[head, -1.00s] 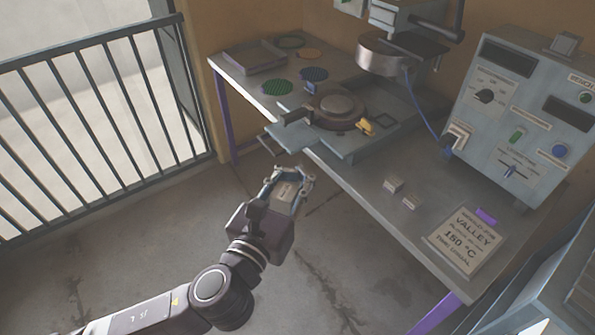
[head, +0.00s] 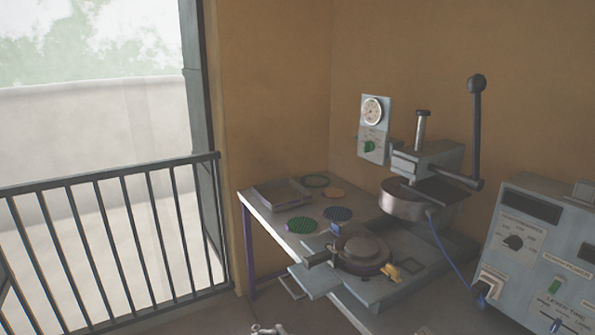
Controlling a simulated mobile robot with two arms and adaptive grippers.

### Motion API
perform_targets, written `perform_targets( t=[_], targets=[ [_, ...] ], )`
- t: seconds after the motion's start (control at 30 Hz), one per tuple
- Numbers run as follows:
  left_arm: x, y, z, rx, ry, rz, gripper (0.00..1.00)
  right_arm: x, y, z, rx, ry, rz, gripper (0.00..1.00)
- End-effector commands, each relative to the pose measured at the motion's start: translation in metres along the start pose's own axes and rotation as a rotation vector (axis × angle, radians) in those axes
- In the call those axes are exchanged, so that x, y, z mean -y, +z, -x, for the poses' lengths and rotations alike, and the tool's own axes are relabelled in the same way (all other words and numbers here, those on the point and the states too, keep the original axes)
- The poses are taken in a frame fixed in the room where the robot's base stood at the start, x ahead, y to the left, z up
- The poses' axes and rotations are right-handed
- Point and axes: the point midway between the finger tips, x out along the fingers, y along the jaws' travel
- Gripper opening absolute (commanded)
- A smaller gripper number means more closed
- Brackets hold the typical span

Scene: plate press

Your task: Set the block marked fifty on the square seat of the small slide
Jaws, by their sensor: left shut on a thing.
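My left gripper (head: 268,329) shows only by its tips at the bottom edge of the head view, in front of the bench. It is shut on a block, which is almost wholly below the picture; its mark cannot be read. A dark square outline (head: 411,267), which looks like the square seat, lies on the grey-blue plate (head: 375,292) right of the round dark mould (head: 361,251). It looks empty. The gripper is well apart from it, lower and to the left. My right gripper is not in view.
The press head (head: 408,200) with its upright lever (head: 477,125) hangs above the plate. A control box (head: 540,255) stands at right, with a blue cable (head: 447,253) before it. A railing (head: 110,245) is at left.

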Motion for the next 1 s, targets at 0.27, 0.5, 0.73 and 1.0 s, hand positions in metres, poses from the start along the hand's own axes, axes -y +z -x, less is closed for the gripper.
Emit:
perform_targets(
  t=[0.27,0.5,0.73,1.0],
  targets=[
    [-0.073,-0.014,0.044,-0.005,0.179,0.0,0.0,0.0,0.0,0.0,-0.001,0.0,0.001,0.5],
    [-0.116,-0.018,0.077,-0.001,0.283,0.001,0.0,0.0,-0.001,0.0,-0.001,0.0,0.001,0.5],
    [-0.132,-0.019,0.092,0.002,0.322,0.002,0.0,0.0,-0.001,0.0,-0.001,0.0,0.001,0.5],
    [-0.124,-0.036,0.128,0.003,0.335,0.009,0.0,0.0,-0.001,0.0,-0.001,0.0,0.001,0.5]
  ],
)
